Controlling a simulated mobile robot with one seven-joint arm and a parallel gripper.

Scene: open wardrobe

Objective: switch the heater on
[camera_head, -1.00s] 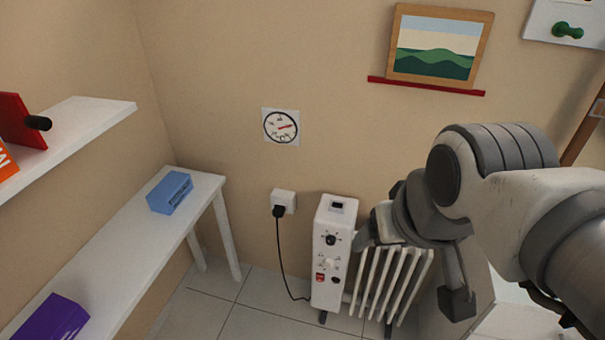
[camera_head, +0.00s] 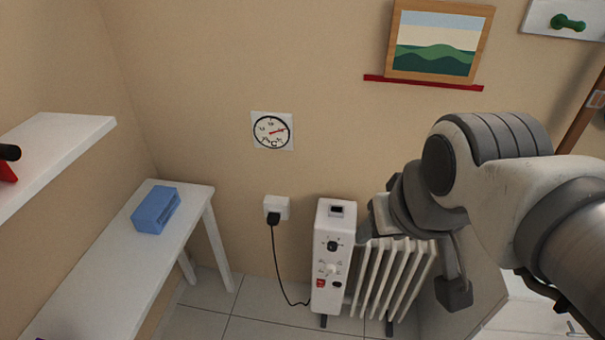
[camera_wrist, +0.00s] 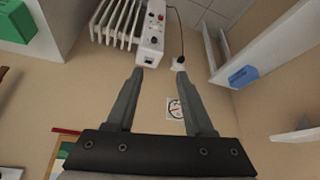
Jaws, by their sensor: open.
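The white heater (camera_head: 332,258) stands on the floor against the back wall, with ribbed fins on its right. In the wrist view the heater (camera_wrist: 151,35) appears upside down beyond my fingertips. My gripper (camera_wrist: 160,72) is open and empty, apart from the heater. In the head view my wrist hides the upper right of the fins, and the fingers are hard to make out.
A white bench (camera_head: 120,250) with a blue box (camera_head: 156,209) stands at the left, below a white shelf (camera_head: 50,150). A round dial (camera_head: 272,131) and a framed picture (camera_head: 437,45) are on the wall. Tiled floor before the heater is clear.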

